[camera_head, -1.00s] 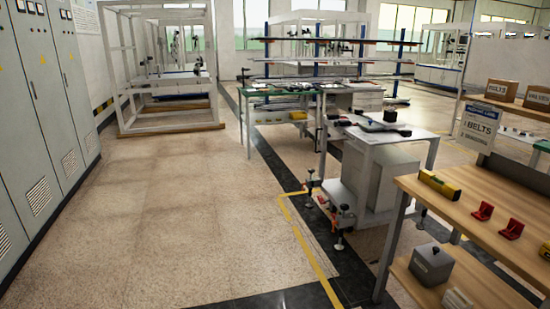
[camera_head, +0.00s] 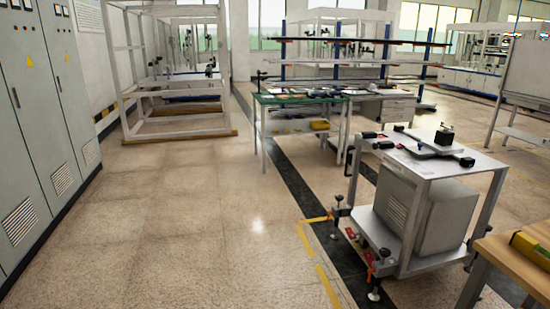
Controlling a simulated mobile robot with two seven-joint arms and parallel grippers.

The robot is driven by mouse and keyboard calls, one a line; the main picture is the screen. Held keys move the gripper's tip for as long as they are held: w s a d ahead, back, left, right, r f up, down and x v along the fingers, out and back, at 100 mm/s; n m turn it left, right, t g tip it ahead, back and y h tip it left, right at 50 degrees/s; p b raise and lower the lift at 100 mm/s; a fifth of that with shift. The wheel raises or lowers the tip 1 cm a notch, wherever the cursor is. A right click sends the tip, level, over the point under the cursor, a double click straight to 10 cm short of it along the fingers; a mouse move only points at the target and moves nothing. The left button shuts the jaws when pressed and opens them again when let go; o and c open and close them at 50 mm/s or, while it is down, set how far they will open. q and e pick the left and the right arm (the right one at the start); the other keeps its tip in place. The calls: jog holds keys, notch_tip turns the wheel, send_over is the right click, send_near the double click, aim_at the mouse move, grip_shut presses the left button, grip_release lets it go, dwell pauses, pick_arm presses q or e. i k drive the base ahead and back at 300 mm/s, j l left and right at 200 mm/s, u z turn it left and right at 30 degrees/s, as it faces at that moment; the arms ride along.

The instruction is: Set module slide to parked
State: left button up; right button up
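A metal cart (camera_head: 470,165) stands at the right, with a flat grey top and a grey box-shaped cabinet (camera_head: 422,215) on its lower shelf. On the top lies a low flat assembly (camera_head: 424,146) with dark end pieces. A small black block (camera_head: 444,136) with a knob stands on it. This may be the module with its slide, but it is too small to tell the slide's position. Neither of my grippers is in view.
A green-topped table (camera_head: 285,98) with parts stands behind the cart. A wooden bench (camera_head: 505,262) with a yellow level (camera_head: 530,245) is at lower right. Grey cabinets (camera_head: 45,120) line the left, and a white frame (camera_head: 130,70) stands behind. The left-centre floor is clear.

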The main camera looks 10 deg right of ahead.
aim_at(442, 146)
jog(key=i+j+z, duration=0.15)
jog(key=i, duration=1.2)
jog(key=i+z, duration=0.5)
jog(key=i+j+z, duration=0.2)
jog(key=i+z, duration=0.5)
jog(key=z, duration=0.2)
jog(key=i+j+z, duration=0.1)
jog(key=z, duration=0.35)
jog(key=i+j+z, duration=0.15)
jog(key=z, duration=0.25)
jog(key=i, duration=0.05)
